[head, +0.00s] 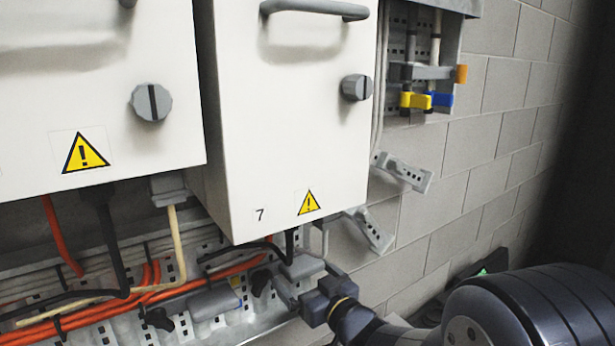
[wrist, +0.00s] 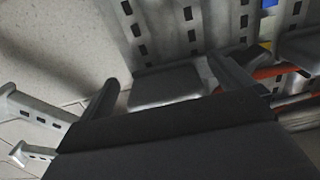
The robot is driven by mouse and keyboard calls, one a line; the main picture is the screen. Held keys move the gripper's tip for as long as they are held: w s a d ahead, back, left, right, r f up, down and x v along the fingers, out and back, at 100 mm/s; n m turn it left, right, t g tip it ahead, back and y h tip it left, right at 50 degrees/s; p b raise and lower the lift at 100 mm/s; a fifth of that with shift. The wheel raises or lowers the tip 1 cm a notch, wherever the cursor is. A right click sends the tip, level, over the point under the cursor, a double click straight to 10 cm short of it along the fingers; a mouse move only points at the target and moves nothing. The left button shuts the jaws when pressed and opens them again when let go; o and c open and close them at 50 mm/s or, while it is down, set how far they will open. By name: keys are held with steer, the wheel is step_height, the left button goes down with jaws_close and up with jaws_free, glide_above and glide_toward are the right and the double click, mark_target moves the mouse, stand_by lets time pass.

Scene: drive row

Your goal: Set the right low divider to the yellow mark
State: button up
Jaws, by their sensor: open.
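The right low divider (head: 302,267) is a grey block on the slotted metal tray under cabinet 7, at the tray's right end. In the wrist view the grey block (wrist: 165,88) shows between the two fingers, its lower part hidden by my gripper's dark body. My gripper (wrist: 163,74) is open, one finger on each side of the block; I cannot tell whether either touches it. In the head view my gripper (head: 322,296) is just below and right of the divider. A small yellow patch (wrist: 266,46) shows on the tray to the right; I cannot tell if it is the mark.
Another grey block (head: 214,301) sits further left on the tray. Orange and black cables (head: 150,290) run along the tray. Cabinet 7 (head: 285,130) hangs close above. Slotted bracket arms (head: 402,171) jut from the block wall on the right.

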steer(key=shift+f, duration=0.6)
steer(key=shift+r, duration=0.15)
